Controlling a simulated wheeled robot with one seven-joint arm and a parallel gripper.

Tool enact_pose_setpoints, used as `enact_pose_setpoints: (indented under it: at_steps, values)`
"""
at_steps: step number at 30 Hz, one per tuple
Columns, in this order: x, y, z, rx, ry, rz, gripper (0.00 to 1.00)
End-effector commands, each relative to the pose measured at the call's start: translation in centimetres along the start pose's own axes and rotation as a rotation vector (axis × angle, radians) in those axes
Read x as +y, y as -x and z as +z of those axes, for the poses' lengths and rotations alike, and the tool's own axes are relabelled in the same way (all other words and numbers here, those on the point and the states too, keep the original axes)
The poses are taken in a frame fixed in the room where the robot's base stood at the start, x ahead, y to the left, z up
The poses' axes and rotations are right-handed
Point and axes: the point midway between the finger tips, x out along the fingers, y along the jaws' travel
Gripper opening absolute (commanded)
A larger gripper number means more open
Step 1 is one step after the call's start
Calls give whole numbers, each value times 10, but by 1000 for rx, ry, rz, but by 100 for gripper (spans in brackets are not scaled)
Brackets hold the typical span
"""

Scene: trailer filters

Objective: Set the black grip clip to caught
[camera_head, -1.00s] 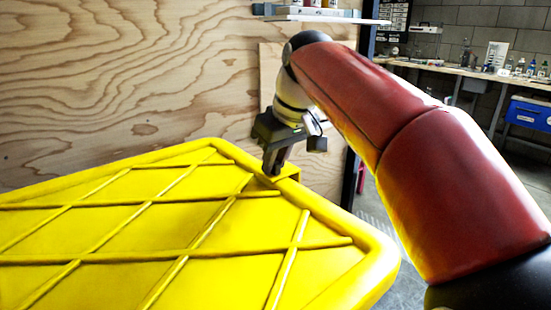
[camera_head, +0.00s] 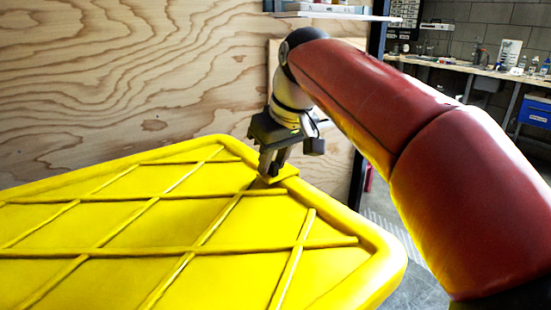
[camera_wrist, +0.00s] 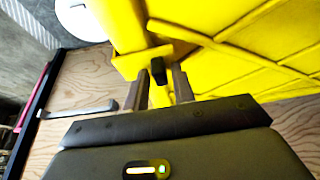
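The black grip clip (camera_wrist: 158,70) shows in the wrist view as a small dark piece at a yellow block on the edge of the yellow ribbed panel (camera_wrist: 240,35). My gripper (camera_wrist: 161,76) has its two fingers apart, one on each side of the clip. Yellow shows between the fingers below the clip. I cannot tell whether the fingers touch it. In the head view my gripper (camera_head: 272,170) points down at the far right corner of the yellow panel (camera_head: 120,225). The clip cannot be made out there, and its setting is unclear.
A plywood wall (camera_head: 100,80) stands close behind the panel. A shelf (camera_head: 335,16) hangs above my wrist. A workbench (camera_head: 480,72) with bottles and a blue box (camera_head: 535,112) stands at the back right. Open floor (camera_head: 400,240) shows right of the panel.

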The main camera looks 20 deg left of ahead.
Motion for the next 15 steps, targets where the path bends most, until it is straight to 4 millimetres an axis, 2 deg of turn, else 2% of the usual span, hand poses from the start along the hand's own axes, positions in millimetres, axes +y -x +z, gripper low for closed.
enact_pose_setpoints:
  at_steps: [2, 10, 15]
  values:
    - [0, 0, 0, 0, 0, 0, 36]
    - [0, 1, 0, 0, 0, 0, 36]
    - [1, 18, -1, 3, -1, 2, 36]
